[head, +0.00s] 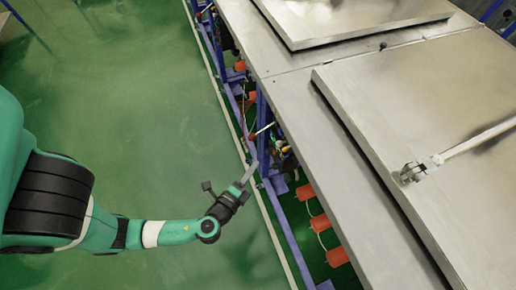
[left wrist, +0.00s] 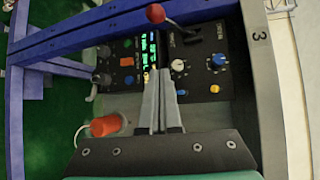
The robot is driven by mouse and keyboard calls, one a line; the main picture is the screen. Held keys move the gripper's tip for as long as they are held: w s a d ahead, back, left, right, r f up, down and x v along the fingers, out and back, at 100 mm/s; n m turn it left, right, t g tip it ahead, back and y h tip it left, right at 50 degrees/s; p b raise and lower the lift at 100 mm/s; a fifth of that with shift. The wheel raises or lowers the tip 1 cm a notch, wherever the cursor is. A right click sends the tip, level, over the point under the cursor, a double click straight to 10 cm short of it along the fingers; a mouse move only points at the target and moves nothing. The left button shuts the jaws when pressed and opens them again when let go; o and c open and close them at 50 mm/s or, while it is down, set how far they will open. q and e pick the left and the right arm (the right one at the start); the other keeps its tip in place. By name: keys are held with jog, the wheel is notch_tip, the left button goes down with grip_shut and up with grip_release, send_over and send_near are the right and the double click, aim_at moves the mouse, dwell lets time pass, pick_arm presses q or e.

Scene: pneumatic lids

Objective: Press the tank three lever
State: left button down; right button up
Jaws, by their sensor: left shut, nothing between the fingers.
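The lever has a red ball knob (left wrist: 155,13) on a dark shaft and shows at the top of the left wrist view, over a black control panel (left wrist: 205,70). A red-tipped lever (head: 250,137) also shows at the tank's side in the head view. My left gripper (head: 252,168) is shut and empty, close to the blue frame and a little nearer than that lever. In the left wrist view its fingers (left wrist: 160,78) point at the panel, below the red knob and apart from it. My right gripper is out of view.
The panel carries a lit green display (left wrist: 153,52), a blue knob (left wrist: 218,60) and a white dial (left wrist: 178,65). Blue rails (left wrist: 100,27) frame it. Orange cylinders (head: 320,222) line the tank side. Metal lids (head: 420,110) lie at right; the green floor (head: 130,90) is clear.

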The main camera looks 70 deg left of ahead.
aim_at(263, 130)
pick_arm(q)
jog(key=shift+w+a, duration=0.1)
jog(key=shift+a, duration=0.05)
jog(key=w+a+f, duration=0.1)
jog(key=w+a, duration=0.3)
jog(key=a, duration=0.4)
jog(key=shift+w+a, duration=0.15)
jog(key=shift+w, duration=0.15)
dwell(0.4)
